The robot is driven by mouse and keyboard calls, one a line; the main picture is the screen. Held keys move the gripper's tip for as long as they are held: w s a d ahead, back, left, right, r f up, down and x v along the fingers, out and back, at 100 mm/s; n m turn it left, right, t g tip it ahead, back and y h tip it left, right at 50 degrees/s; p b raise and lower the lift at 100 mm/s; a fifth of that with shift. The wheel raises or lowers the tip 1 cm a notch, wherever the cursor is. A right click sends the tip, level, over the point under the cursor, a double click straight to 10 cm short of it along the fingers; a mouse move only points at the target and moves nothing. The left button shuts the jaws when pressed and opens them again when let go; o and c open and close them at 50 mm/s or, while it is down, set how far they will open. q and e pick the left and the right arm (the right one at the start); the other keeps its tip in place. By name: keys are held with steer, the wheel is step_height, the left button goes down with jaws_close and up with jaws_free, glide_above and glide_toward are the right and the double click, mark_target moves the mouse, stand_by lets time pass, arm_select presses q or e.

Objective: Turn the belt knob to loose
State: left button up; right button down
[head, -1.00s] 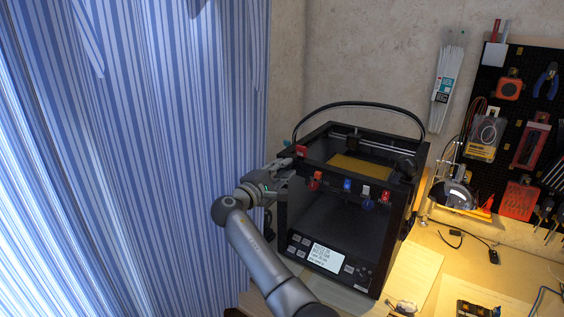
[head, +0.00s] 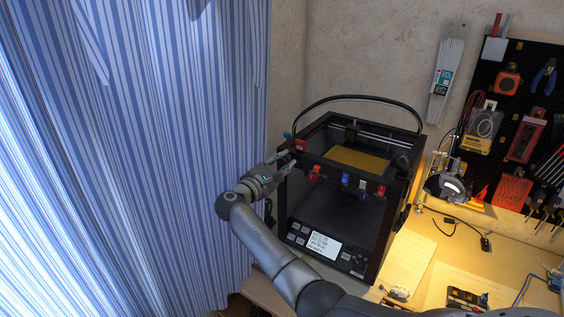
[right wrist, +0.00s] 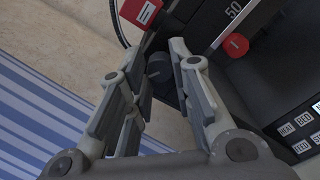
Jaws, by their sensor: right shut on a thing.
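The black boxy printer (head: 376,233) stands on the table, with a lit screen (head: 323,246) low on its front. A dark round knob (right wrist: 160,66) sits between my right gripper's fingers in the right wrist view; I take it for the belt knob. My right gripper (head: 289,162) is at the printer's upper left edge in the head view. Its fingers (right wrist: 164,82) are shut on the dark knob and hide part of it. No loose or tight mark on the knob is readable. My left gripper is out of view.
Red knobs (head: 315,173), blue knobs (head: 347,179) and a white one (head: 363,186) line the printer's upper front edge. A striped curtain (head: 140,150) hangs left; a tool pegboard (head: 520,80) is at the right.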

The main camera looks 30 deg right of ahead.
steer(key=shift+f, duration=0.15)
steer(key=c, duration=1.3)
jaws_free()
steer(key=shift+o, duration=0.2)
steer(key=v, duration=1.2)
